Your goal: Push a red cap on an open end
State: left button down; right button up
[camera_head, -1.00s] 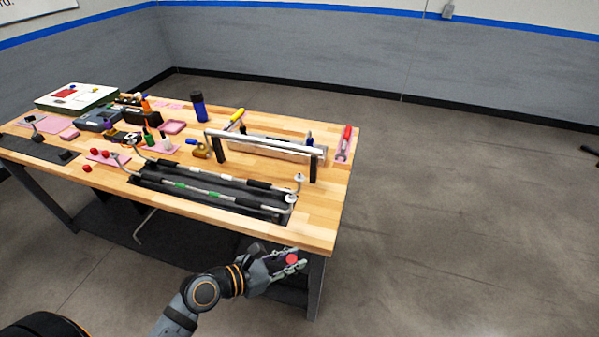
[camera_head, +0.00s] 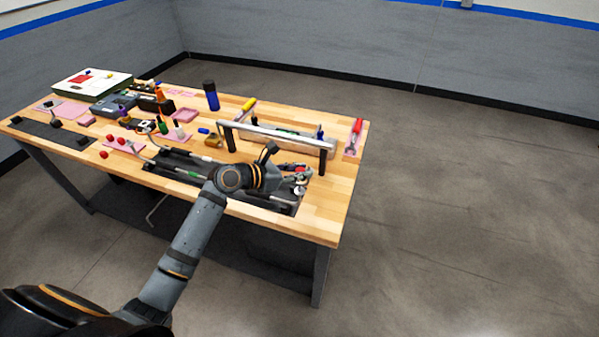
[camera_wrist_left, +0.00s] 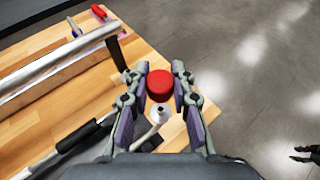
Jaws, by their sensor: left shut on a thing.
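My left gripper (camera_head: 303,178) is over the right end of the dark tray on the table. In the left wrist view my left gripper (camera_wrist_left: 159,88) is shut on a red cap (camera_wrist_left: 159,84), held between the fingertips. A pale tube end (camera_wrist_left: 160,113) shows just below the cap in that view, close to it; I cannot tell whether they touch. The tube (camera_wrist_left: 45,163) has a black sleeve, and part of it is hidden behind my gripper. A small dark pronged shape at the wrist view's right edge may be my right gripper (camera_wrist_left: 306,154).
A silver bar on black posts (camera_head: 275,133) stands just behind the tray (camera_head: 165,171). Several loose red caps (camera_head: 110,139) lie at the left. A blue bottle (camera_head: 211,96) and a red-handled tool (camera_head: 355,135) are farther back. The table's front right corner (camera_head: 325,225) is clear.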

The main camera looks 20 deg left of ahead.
pick_arm(q)
notch_tip(320, 180, down, 3)
jog(key=b, duration=0.3)
jog(key=shift+r, duration=0.15)
jog(key=shift+f, duration=0.55)
pick_arm(e)
jog(key=f, duration=0.3)
jog(key=shift+s+a+f, duration=0.1)
jog(key=shift+a+f, duration=0.2)
jog(key=shift+d, duration=0.15)
pick_arm(q)
jog(key=shift+p, duration=0.7)
pick_arm(e)
jog(key=shift+r, duration=0.6)
pick_arm(q)
jog(key=shift+f, duration=0.1)
pick_arm(e)
jog(key=shift+r, duration=0.15)
pick_arm(q)
jog(key=shift+f+p, duration=0.15)
jog(key=shift+p, duration=0.45)
pick_arm(e)
jog(key=shift+r, duration=0.4)
